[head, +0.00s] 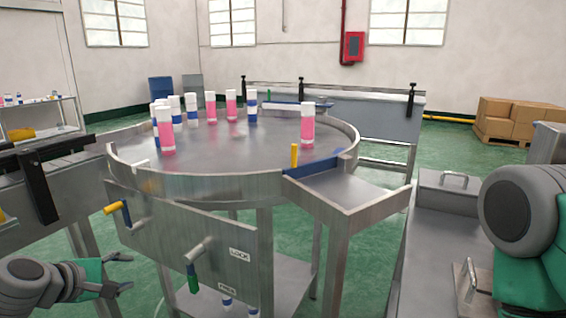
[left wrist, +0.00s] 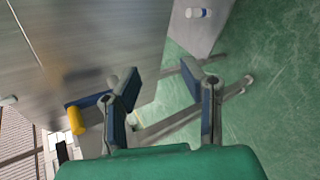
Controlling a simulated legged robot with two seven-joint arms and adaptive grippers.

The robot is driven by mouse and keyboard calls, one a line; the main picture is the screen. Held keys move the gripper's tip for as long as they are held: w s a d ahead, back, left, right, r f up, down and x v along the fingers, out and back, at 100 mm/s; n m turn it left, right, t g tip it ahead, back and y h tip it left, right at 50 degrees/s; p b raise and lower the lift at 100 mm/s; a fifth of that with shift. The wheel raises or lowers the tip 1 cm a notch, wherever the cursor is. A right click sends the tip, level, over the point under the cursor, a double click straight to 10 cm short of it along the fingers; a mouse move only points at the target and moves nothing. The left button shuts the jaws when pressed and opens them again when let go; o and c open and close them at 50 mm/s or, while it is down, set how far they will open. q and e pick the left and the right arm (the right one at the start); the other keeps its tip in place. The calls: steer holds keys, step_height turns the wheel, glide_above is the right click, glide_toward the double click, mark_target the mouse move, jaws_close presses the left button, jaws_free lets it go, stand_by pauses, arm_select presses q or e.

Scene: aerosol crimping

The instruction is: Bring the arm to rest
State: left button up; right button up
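My left gripper (head: 122,272) is at the lower left of the head view, low and to the left of the round steel table's front panel (head: 190,235). Its fingers are spread with nothing between them. The left wrist view also shows the open fingers (left wrist: 165,95), with green floor and steel surfaces beyond. My right arm (head: 520,230) shows at the right edge of the head view, but its gripper is not seen. The panel carries a yellow-ended handle (head: 115,208) and a green-ended lever (head: 193,278) beside the LOCK and FREE labels.
The round table (head: 235,165) bears several pink and blue-banded cans. A steel chute (head: 345,185) with a blue gate (head: 312,166) joins its right side. A conveyor (head: 50,185) stands at the left. A lidded steel box (head: 448,190) is at the right. Cardboard boxes (head: 510,122) stand far back.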

arm_select(q)
steer(key=s+d+f+m+g, duration=0.3)
steer(key=s+d+f+m, duration=0.15)
steer(key=s+f, duration=0.3)
steer(key=s+d+f+m+g, duration=0.3)
steer(key=s+d+f+m, duration=0.1)
steer(key=s+f+m, duration=0.3)
steer(key=s+f+m+g+y, duration=0.1)
steer(key=s+f+m, duration=0.3)
steer(key=s, duration=0.4)
steer(key=s+f+m+g+y, duration=0.1)
steer(key=s+f+m+g, duration=0.2)
steer(key=s, duration=0.6)
steer(key=shift+d+f+m+y, duration=0.25)
steer(key=shift+f+m+y, duration=0.05)
steer(key=shift+f+m, duration=0.05)
steer(key=shift+w, duration=0.15)
